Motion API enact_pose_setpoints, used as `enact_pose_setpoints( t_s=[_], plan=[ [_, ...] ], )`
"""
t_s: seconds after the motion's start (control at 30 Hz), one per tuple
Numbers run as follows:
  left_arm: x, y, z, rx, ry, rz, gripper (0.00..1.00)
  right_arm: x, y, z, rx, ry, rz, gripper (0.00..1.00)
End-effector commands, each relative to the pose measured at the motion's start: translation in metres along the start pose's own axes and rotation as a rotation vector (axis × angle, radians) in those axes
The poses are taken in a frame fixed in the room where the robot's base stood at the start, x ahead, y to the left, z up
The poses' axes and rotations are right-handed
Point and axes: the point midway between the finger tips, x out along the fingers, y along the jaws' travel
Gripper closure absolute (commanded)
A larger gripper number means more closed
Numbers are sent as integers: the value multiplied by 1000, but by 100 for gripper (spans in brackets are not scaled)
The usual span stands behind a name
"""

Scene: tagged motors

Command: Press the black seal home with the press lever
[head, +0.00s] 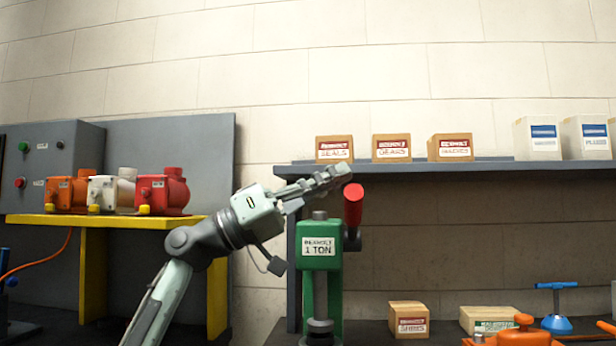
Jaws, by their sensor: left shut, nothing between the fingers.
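The green press (320,260) with a "1 TON" label stands on the lower bench at the picture's centre. Its lever has a red handle (353,207), which stands upright at the press's upper right. My left gripper (342,172) is shut and empty. Its fingertips are just above and slightly left of the handle's top; I cannot tell whether they touch it. The dark grey press ram (320,325) shows low in the frame. I cannot make out the black seal. My right gripper is not in view.
A shelf (480,170) behind the press carries several boxes. On the bench to the right are a seal box (409,319), an orange part (525,333) and a blue T-handled tool (556,308). At left, several motors stand on a yellow table (150,222).

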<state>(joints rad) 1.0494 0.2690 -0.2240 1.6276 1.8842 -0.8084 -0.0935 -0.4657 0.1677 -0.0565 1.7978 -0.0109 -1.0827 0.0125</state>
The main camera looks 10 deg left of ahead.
Motion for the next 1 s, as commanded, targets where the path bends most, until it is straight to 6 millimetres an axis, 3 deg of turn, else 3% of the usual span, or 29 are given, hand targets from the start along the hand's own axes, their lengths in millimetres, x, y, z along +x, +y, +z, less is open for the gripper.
enact_pose_setpoints(
  t_s=[0.2,0.8,1.0],
  plan=[
    [-10,-2,24,-2,-1,-4,100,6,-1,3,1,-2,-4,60],
    [-12,-3,33,-2,0,-3,100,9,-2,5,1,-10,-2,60],
    [-11,-4,50,-3,-1,-1,100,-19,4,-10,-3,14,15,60]
  ],
)
